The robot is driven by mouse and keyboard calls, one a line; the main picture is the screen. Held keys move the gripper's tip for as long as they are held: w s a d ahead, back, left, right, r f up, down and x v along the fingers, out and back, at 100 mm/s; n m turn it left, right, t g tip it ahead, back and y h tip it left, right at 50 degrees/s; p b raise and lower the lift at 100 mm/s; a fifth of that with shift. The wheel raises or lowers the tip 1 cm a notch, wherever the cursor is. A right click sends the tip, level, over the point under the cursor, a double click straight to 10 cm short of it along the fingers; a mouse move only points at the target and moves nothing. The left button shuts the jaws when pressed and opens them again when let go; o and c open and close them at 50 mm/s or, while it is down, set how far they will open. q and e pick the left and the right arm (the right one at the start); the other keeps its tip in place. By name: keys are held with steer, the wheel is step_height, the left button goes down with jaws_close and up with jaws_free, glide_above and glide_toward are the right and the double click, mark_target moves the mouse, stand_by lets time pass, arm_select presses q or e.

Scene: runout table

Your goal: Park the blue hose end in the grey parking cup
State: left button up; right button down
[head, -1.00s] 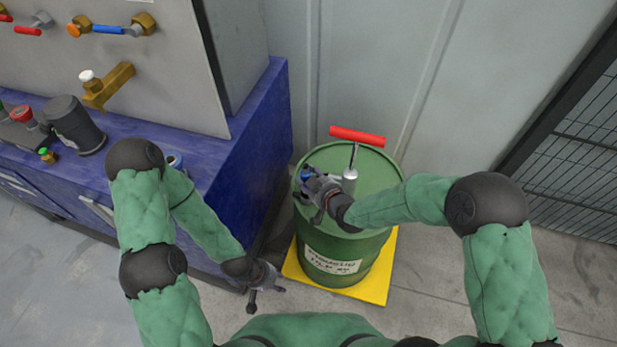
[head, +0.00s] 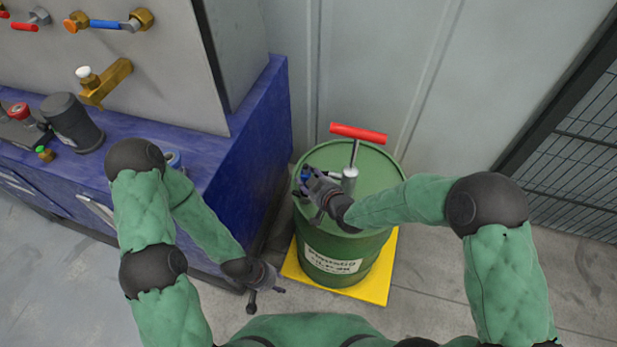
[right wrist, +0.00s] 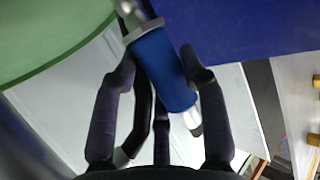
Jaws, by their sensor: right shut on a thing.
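The blue hose end (right wrist: 163,68) is a blue sleeve with metal parts at both ends, lying slanted between the fingers of my right gripper (right wrist: 160,78). My right gripper (head: 314,184) is shut on it above the left side of the green drum's top. A bit of the blue hose end (head: 303,174) shows beside the fingers in the head view. My left gripper (head: 264,291) hangs empty and open low beside the blue bench. I cannot make out the grey parking cup for certain; a dark grey cylinder (head: 72,123) stands on the bench at left.
The green drum (head: 346,240) stands on a yellow base (head: 372,291) and carries a pump with a red T-handle (head: 358,133) close to my right gripper. The blue bench (head: 225,165) with brass taps above it is at left. A mesh fence (head: 575,150) is at right.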

steer(key=shift+f+b, duration=0.55)
steer(key=shift+f, duration=0.1)
steer(key=shift+f+b, duration=0.4)
steer(key=shift+f, duration=0.7)
steer(key=c, duration=0.6)
jaws_free()
steer(key=shift+f, duration=0.1)
steer(key=v, duration=1.2)
steer(key=shift+d, duration=0.1)
